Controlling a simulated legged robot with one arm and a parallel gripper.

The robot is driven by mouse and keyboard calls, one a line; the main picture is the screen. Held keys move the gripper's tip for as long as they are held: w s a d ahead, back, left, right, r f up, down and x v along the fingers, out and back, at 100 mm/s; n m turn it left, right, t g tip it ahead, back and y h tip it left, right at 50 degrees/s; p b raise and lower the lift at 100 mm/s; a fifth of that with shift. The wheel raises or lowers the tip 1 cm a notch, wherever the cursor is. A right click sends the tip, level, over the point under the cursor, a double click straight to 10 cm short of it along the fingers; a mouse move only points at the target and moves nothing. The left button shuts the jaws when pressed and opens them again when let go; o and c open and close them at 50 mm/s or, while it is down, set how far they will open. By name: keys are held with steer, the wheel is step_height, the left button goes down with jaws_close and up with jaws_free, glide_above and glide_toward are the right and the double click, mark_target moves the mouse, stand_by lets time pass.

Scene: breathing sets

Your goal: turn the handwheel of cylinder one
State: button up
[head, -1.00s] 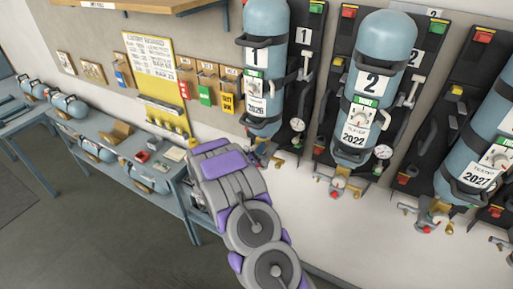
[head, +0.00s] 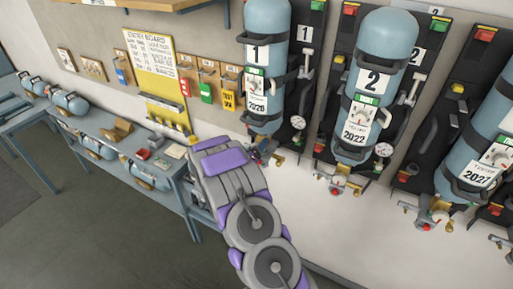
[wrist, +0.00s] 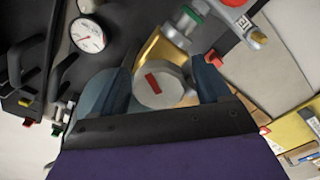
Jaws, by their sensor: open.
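Cylinder one (head: 266,25) is a blue upright cylinder marked 1, strapped to a black wall panel in the head view. Its valve end is low, partly hidden behind my arm. In the wrist view, a round grey handwheel (wrist: 172,92) with a red bar on its face sits on a brass valve (wrist: 160,47). My gripper (wrist: 163,78) is open, with one dark blue finger on each side of the handwheel. The handwheel lies between the fingers; I cannot tell whether either finger touches it.
Cylinder two (head: 386,40) hangs to the right, with another cylinder (head: 492,120) beyond it. A pressure gauge (wrist: 87,36) is at upper left in the wrist view. A blue bench (head: 178,172) with small items stands to the left. The floor (head: 90,240) in front is clear.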

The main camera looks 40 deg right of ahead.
steer(key=b+v, duration=0.3)
steer(key=v, duration=1.4)
steer(key=shift+a, duration=0.3)
steer(key=shift+f, duration=0.15)
stand_by(3.7)
